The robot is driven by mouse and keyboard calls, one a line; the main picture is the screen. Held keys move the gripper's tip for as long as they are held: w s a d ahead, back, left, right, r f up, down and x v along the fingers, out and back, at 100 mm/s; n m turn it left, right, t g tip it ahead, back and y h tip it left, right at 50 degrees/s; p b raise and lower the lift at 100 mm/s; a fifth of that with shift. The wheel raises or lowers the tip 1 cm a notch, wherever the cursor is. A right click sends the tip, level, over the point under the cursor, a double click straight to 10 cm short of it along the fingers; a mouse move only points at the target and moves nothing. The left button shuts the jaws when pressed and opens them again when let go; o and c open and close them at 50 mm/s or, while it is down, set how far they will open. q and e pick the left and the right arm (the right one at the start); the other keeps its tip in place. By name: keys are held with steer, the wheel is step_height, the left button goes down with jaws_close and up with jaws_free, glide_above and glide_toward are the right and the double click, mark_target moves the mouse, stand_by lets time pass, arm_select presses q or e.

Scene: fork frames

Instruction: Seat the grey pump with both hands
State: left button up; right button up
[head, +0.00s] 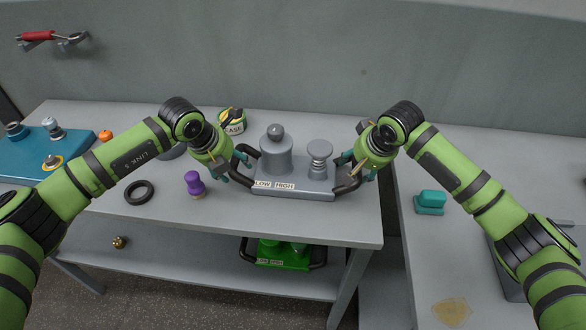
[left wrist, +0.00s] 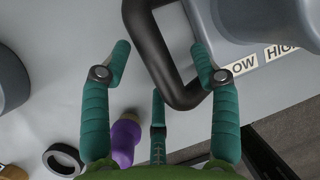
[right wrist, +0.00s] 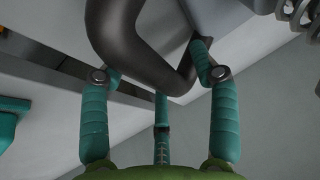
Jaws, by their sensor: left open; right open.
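The grey pump (head: 276,157) stands on the table, with a round-topped body, a smaller ribbed cylinder, and LOW and HIGH labels on its front. It has a dark handle at each end. My left gripper (head: 240,171) is open at the left handle (left wrist: 160,50); in the left wrist view that handle passes between the spread teal fingers (left wrist: 162,65). My right gripper (head: 357,168) is open at the right handle (right wrist: 145,50); in the right wrist view that handle lies between its fingers (right wrist: 158,62). I cannot tell whether any finger touches a handle.
A purple knobbed piece (head: 194,183) and a black ring (head: 139,192) sit left of the pump. A yellow-green item (head: 232,121) stands behind. A green pump-like unit (head: 283,254) is on the lower shelf. A teal block (head: 430,202) is on the right table. A blue plate (head: 40,150) is far left.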

arm_select(q)
jaws_close()
arm_select(e)
jaws_close()
arm_select(q)
steer(key=shift+w+r, duration=0.2)
steer(key=shift+r, duration=0.1)
arm_select(e)
steer(key=shift+w+r, duration=0.1)
steer(key=shift+r, duration=0.15)
